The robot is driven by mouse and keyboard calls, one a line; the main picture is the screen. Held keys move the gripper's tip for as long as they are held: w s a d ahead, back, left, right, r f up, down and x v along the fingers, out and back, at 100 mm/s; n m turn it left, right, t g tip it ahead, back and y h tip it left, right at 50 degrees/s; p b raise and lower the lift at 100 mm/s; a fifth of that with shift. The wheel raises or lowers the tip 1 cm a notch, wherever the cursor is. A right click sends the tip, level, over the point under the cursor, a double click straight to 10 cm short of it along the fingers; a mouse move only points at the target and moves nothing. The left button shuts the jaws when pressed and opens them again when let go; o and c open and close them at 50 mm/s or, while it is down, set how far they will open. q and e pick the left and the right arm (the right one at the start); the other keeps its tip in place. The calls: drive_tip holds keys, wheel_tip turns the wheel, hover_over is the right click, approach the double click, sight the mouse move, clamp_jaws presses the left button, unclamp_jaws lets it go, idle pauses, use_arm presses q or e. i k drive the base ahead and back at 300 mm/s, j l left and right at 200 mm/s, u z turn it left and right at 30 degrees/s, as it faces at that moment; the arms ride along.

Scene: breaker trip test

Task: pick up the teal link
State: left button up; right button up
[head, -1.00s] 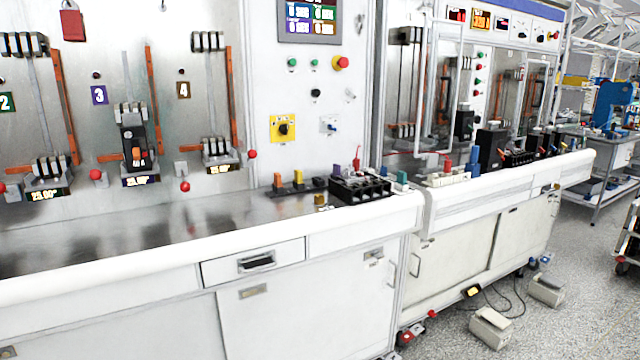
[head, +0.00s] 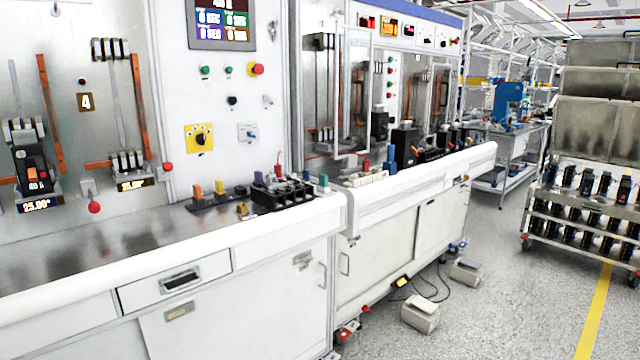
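A small teal piece (head: 323,181), which looks like the teal link, stands at the right end of the bench top in the head view. It is just behind and right of a black terminal block (head: 285,196), which may hide its lower part. Orange (head: 197,192), yellow (head: 220,187) and purple (head: 258,178) pieces stand in a row to its left. Neither of my grippers is in view.
The white bench (head: 180,245) has a raised rounded front edge. Its metal top is clear on the left. A second bench (head: 410,190) adjoins on the right. A wheeled rack of black breakers (head: 585,215) stands far right. Grey boxes (head: 420,313) with cables lie on the floor.

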sight(323, 178)
drive_tip(key=i+u, duration=0.1)
drive_tip(key=u, duration=0.3)
drive_tip(key=i+l+u, duration=0.1)
drive_tip(key=u, duration=0.25)
drive_tip(key=i+l+u, duration=0.3)
drive_tip(key=l, duration=0.25)
drive_tip(key=i+l+u, duration=0.15)
drive_tip(key=l, duration=0.2)
drive_tip(key=i, duration=0.05)
